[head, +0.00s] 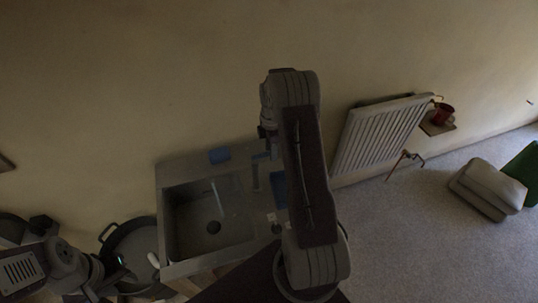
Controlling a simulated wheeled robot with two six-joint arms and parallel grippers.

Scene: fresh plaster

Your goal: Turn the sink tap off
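The sink (165,215) is a grey counter unit against the wall, with a square basin and a round drain. A slim grey-blue upright fitting (256,172), probably the tap, stands right of the basin, close to my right arm. A pale thin streak (215,190) shows over the basin; I cannot tell if it is water or the spout. My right gripper (266,133) is at the far end of my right arm, near the fitting and mostly hidden; its fingers are unclear. My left gripper (95,284) is low at the left, dark and partly cut off.
A blue sponge-like block (219,155) lies on the sink's back ledge. A blue item (279,190) is partly behind my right arm. A dark round tub (135,240) stands left of the sink. A white radiator (382,135) hangs on the wall.

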